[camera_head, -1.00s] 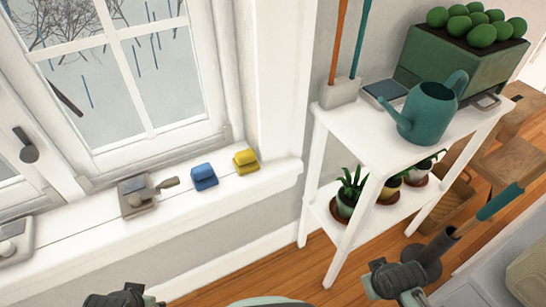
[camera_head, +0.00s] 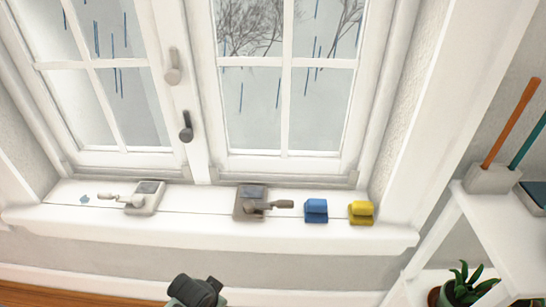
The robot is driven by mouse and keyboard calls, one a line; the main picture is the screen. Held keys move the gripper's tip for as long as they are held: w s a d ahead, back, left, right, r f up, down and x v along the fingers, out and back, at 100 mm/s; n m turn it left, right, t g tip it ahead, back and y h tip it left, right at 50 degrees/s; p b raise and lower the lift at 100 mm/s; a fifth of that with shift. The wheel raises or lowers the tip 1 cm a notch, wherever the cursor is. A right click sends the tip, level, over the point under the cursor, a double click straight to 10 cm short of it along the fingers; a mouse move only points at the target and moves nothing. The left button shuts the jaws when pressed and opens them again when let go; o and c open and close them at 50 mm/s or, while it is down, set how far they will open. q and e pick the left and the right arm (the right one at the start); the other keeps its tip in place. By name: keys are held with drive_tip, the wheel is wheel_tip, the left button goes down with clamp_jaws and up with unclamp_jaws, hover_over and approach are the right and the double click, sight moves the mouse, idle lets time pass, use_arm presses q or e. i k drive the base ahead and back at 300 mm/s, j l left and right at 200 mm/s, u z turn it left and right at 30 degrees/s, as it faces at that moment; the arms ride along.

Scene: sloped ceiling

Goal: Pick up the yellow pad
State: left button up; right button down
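The yellow pad (camera_head: 361,212) lies on the white window sill (camera_head: 210,231), near its right end. It is a small, stepped, sponge-like block. A similar blue block (camera_head: 316,211) sits just to its left, with a small gap between them. Nothing covers the yellow pad. A dark joint of one of my arms shows at the bottom edge, left of centre, well below the sill and apart from the pad. No gripper fingers show.
Two grey devices with handles, one left (camera_head: 143,198) and one nearer the blue block (camera_head: 252,203), sit on the sill. Window handles (camera_head: 187,127) project above. A white shelf (camera_head: 500,235) with a potted plant (camera_head: 463,287) and a tool holder (camera_head: 489,179) stands at right.

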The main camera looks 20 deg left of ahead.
sight(360, 213)
drive_tip(key=i+u, duration=0.1)
drive_tip(key=u, duration=0.65)
drive_tip(key=k+u, duration=0.1)
drive_tip(key=u, duration=0.75)
drive_tip(key=z, duration=1.55)
drive_tip(key=k+j+u, duration=0.1)
drive_tip(key=j+u, duration=0.15)
drive_tip(key=j, duration=0.25)
drive_tip(key=j+u, duration=0.25)
drive_tip(key=j, duration=0.3)
drive_tip(key=l+z, duration=0.2)
drive_tip(key=j+u, duration=0.2)
drive_tip(key=k, duration=0.05)
